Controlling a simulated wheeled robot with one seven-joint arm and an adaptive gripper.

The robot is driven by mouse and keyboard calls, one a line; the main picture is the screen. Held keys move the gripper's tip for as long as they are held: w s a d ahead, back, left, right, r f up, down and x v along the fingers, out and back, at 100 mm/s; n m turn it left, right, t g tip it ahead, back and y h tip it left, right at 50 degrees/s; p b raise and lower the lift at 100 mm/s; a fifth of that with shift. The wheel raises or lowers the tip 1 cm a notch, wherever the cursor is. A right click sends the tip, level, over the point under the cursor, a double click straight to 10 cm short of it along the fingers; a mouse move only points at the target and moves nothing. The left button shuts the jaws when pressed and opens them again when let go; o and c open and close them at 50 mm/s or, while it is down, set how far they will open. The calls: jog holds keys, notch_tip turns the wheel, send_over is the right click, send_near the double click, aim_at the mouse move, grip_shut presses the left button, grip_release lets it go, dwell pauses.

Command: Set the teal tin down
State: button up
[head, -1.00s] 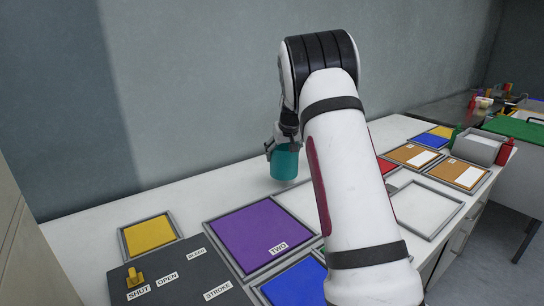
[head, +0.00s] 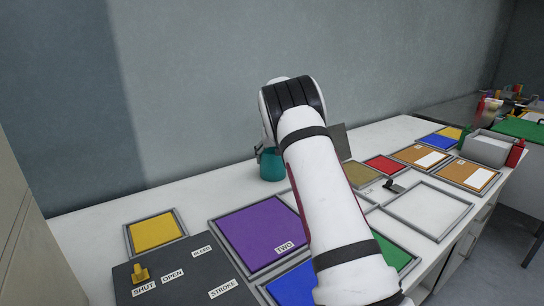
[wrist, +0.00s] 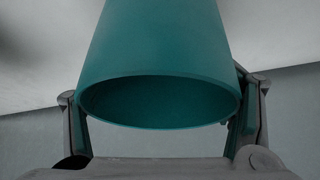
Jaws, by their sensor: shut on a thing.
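The teal tin (head: 272,166) is at the back of the white bench (head: 190,192), beyond the purple panel (head: 245,228) marked TWO. My gripper (head: 262,151) is shut on it, mostly hidden behind my own arm. In the wrist view the tin (wrist: 155,60) fills the middle, its open rim facing the camera, with a finger on each side. I cannot tell whether its base touches the bench.
A yellow panel (head: 155,233) and a dark switch board (head: 180,275) lie front left. Red (head: 384,165), olive (head: 361,173) and cork (head: 467,174) panels, an empty framed tray (head: 428,208) and a grey bin (head: 489,147) are right. Bare bench lies left of the tin.

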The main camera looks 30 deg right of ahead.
jog(key=o, duration=1.6)
jog(key=shift+f, duration=0.15)
jog(key=shift+s+r, duration=0.1)
jog(key=shift+r, duration=0.4)
jog(key=p+v, duration=0.1)
jog(key=v, duration=1)
jog(key=shift+s+a+r, duration=0.1)
jog(key=shift+r, duration=0.1)
